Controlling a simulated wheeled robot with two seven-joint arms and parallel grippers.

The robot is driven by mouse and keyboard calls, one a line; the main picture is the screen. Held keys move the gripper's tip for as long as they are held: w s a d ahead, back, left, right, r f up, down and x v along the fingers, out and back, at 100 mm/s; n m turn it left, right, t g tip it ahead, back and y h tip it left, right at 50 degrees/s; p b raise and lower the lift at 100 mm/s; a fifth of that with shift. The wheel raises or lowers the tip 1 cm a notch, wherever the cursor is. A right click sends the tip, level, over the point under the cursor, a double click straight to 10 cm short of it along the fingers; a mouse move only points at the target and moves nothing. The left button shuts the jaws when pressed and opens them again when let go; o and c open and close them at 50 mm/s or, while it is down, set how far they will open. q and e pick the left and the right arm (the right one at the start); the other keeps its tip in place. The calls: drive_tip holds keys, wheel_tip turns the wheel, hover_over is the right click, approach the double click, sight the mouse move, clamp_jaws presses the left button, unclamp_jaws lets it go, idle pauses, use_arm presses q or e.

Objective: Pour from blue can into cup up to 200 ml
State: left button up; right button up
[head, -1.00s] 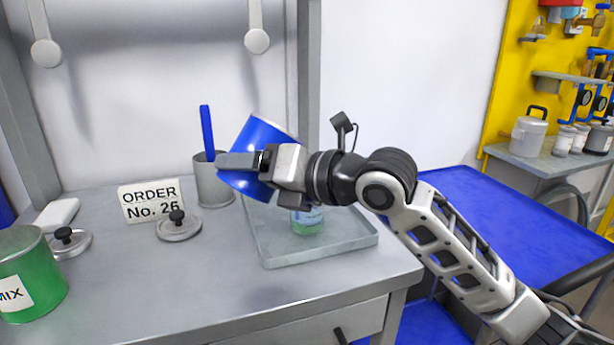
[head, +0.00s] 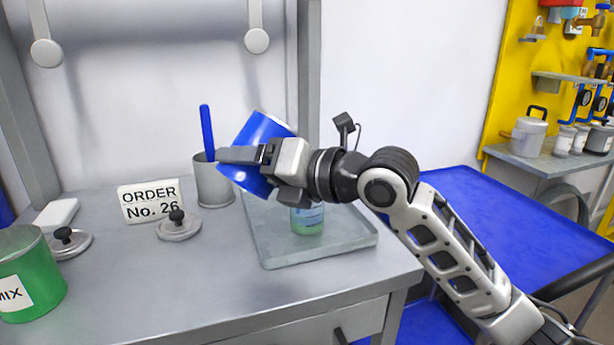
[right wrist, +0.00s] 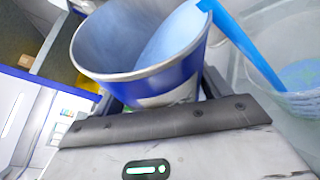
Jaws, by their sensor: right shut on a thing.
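The blue can (head: 255,135) is tilted in my right gripper (head: 250,157), above the tray. In the right wrist view my gripper is shut around the can (right wrist: 150,85), which holds light blue liquid. A bright blue stream (right wrist: 245,48) runs from the can's lip down to the clear cup (right wrist: 305,103), where blue liquid shows inside. In the head view the cup (head: 307,220) stands upright on the tray below the gripper. Greenish and bluish contents show in it, but its upper part is hidden by the gripper. The fill mark cannot be read. My left gripper is not in view.
The cup stands in a grey tray (head: 285,260). Behind it is a grey holder (head: 213,185) with a blue stick (head: 207,132). A lid (head: 179,228), an order sign (head: 150,200) and a green MIX can (head: 35,275) are to the left. The front middle of the bench is clear.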

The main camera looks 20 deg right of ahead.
drive_tip(key=shift+r, duration=0.25)
idle(0.4)
drive_tip(key=shift+m, duration=0.4)
drive_tip(key=shift+a+f+m+y+b, duration=0.1)
drive_tip(key=shift+f+m+y+b, duration=0.1)
drive_tip(key=shift+m+y+b, duration=0.25)
idle(2.0)
drive_tip(key=shift+r, duration=0.1)
